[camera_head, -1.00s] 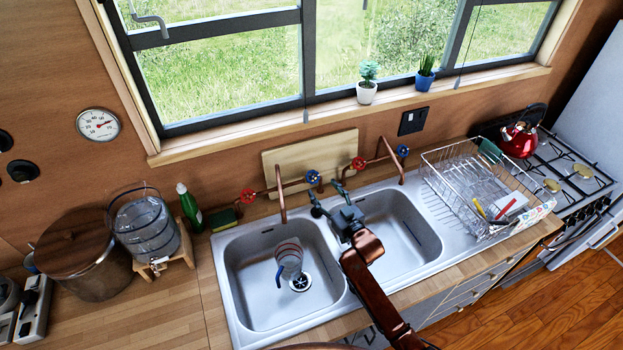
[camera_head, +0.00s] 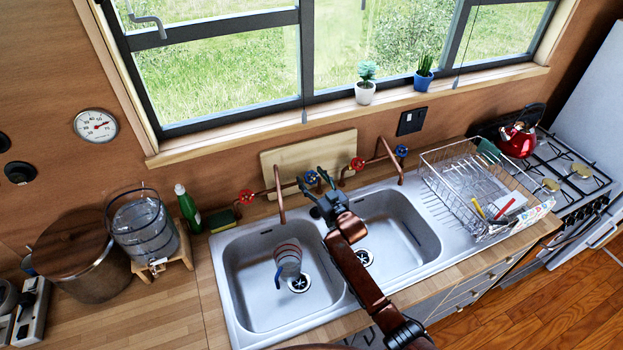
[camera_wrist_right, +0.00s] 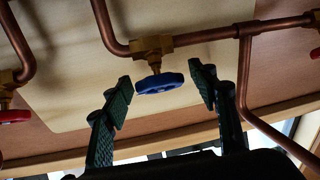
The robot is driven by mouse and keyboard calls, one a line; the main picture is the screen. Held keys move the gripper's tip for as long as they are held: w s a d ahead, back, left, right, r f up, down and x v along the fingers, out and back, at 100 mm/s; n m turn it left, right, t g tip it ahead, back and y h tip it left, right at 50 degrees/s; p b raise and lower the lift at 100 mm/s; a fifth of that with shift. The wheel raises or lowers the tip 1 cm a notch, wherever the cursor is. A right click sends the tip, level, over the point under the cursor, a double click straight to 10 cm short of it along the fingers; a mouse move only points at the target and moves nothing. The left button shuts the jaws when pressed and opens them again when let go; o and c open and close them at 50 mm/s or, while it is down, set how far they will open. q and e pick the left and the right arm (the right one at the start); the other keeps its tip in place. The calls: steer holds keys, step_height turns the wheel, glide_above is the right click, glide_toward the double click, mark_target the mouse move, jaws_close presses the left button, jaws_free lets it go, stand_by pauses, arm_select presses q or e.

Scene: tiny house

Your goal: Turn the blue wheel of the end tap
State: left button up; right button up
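Two blue wheels show on the copper pipes behind the sink: the left one (camera_head: 312,178) near the middle, and the right-hand one (camera_head: 401,151) at the right end. My right gripper (camera_head: 314,187) is open at the left blue wheel and partly covers it in the head view. In the right wrist view this blue wheel (camera_wrist_right: 160,83) sits on a brass valve, between and slightly beyond the open fingers (camera_wrist_right: 162,88), with a gap visible on each side. Whether a finger touches it I cannot tell. My left gripper is not in view.
Red wheels (camera_head: 247,196) (camera_head: 358,164) sit beside the blue ones. A wooden board (camera_head: 285,160) leans on the wall behind the pipes. Below is a double sink (camera_head: 232,275) with a cup (camera_head: 288,258) in its left basin. A dish rack (camera_head: 470,165) stands at right.

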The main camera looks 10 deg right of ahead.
steer(key=c, duration=1)
steer(key=shift+d+n+y, duration=0.1)
steer(key=shift+n+y, duration=0.3)
steer(key=shift+n, duration=0.1)
steer(key=shift+n+g+y, duration=0.5)
steer(key=shift+n+y, duration=0.1)
steer(key=shift+n, duration=0.1)
steer(key=shift+d+n+g+y+b, duration=0.1)
steer(key=shift+n+g+y+b, duration=0.55)
steer(key=shift+n, duration=0.35)
steer(key=n+g+y+b, duration=0.1)
steer(key=n, duration=0.1)
steer(key=n+g+y+b, duration=0.1)
steer(key=n+g, duration=0.1)
steer(key=shift+w+n+y+b, duration=0.15)
steer(key=shift+n+y+b, duration=0.15)
steer(key=shift+y, duration=0.05)
steer(key=shift+n+g+y+b, duration=0.4)
steer(key=shift+n+g+b, duration=0.35)
steer(key=shift+n+g, duration=0.65)
